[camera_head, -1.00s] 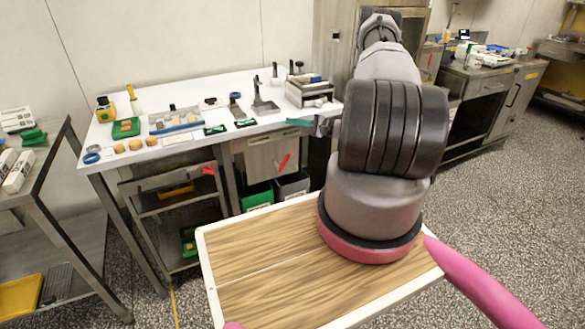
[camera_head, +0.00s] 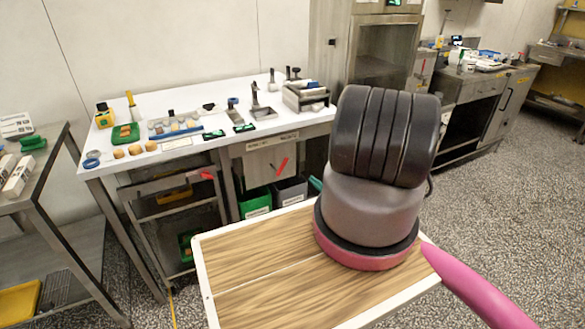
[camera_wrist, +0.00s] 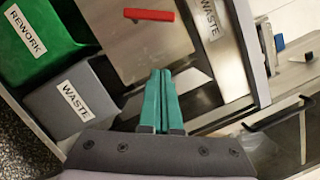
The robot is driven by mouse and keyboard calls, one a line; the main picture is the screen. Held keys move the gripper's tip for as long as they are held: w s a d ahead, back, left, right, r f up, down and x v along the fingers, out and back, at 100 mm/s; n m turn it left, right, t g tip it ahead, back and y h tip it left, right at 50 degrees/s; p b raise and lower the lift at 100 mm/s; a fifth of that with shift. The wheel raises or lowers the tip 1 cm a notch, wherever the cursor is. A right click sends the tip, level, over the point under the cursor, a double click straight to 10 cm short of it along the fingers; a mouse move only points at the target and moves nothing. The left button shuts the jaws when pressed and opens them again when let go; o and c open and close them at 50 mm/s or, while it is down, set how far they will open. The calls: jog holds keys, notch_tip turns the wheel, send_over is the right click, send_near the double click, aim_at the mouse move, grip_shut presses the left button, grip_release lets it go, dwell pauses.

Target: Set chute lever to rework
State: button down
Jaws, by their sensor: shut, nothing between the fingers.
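The red chute lever (camera_head: 283,166) is on a metal chute panel (camera_head: 259,166) under the front of the white table. In the head view it slants, its upper end to the right. The wrist view shows the red lever (camera_wrist: 149,15) at the top edge, lying nearly level there. My gripper (camera_wrist: 160,74) has its teal fingers together and empty, with the tips over the panel, apart from the lever. In the head view only a bit of teal (camera_head: 315,184) shows beside my arm. The green REWORK bin (camera_wrist: 34,40) and grey WASTE bin (camera_wrist: 73,103) stand beside the panel.
A WASTE label (camera_wrist: 210,18) is on the metal to the right of the lever. The white table (camera_head: 185,148) above carries several tools and small items. A rack with a red-handled drawer (camera_head: 170,186) stands left of the chute.

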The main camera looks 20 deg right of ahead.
jog(key=w+a+r, duration=0.3)
jog(key=w+a, duration=0.2)
jog(key=w, duration=0.4)
jog(key=shift+w+a+r, duration=0.25)
jog(key=shift+a, duration=0.15)
